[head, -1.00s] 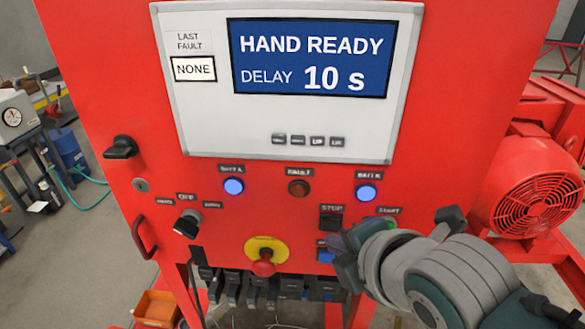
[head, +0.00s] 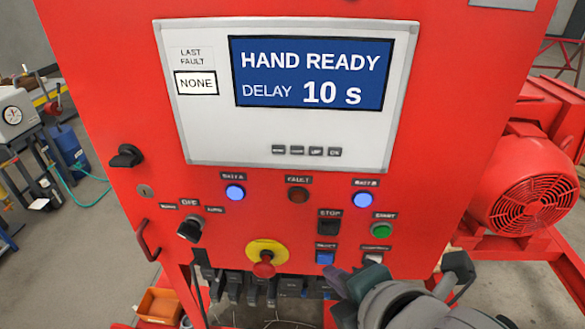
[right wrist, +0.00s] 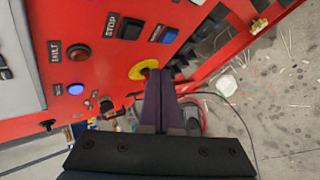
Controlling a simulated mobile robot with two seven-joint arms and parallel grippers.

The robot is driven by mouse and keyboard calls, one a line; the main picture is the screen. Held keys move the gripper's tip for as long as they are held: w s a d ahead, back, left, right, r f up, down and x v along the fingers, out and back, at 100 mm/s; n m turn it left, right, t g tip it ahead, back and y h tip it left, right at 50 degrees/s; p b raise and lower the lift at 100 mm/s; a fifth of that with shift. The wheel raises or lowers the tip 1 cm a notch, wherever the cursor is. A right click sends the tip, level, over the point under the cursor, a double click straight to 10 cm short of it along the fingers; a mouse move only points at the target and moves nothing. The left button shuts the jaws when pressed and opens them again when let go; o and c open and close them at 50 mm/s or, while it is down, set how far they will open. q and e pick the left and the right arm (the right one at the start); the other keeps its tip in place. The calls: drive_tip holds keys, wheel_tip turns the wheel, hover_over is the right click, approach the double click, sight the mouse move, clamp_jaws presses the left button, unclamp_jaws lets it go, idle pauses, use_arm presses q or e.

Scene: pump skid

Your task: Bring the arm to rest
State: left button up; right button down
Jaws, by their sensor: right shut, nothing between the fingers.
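My right gripper (head: 337,280) is low in front of the red control panel (head: 120,80), below the button rows. Its dark purple fingers are shut together and empty. In the right wrist view the closed fingers (right wrist: 160,80) point at the panel's lower part, overlapping the edge of the yellow emergency-stop ring (right wrist: 142,70). I cannot tell whether they touch anything. The arm partly covers the panel's lower right edge in the head view. My left gripper is not in view.
The display (head: 310,75) reads HAND READY, DELAY 10 s. The green start button (head: 381,230), black stop button (head: 329,227) and red emergency stop (head: 264,269) face me. A red motor (head: 530,190) stands at right. An orange bin (head: 158,305) sits lower left.

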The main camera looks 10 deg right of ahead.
drive_tip(key=shift+r, duration=0.1)
drive_tip(key=s+d+r+m+g+p, duration=0.3)
drive_tip(key=s+r+m+p, duration=0.2)
drive_tip(key=s+r+m, duration=0.4)
drive_tip(key=s+d+r+m+g+h+p, duration=0.1)
drive_tip(key=s+d+r+m+g+p, duration=0.2)
drive_tip(key=s+r+m, duration=0.6)
drive_tip(key=m+p, duration=0.1)
drive_tip(key=p, duration=0.1)
drive_tip(key=shift+s+d+r+m+p, duration=0.2)
drive_tip(key=shift+d+r+m+p, duration=0.1)
drive_tip(key=shift+d+m+p, duration=0.1)
drive_tip(key=c, duration=1.5)
unclamp_jaws()
drive_tip(key=shift+w, duration=0.1)
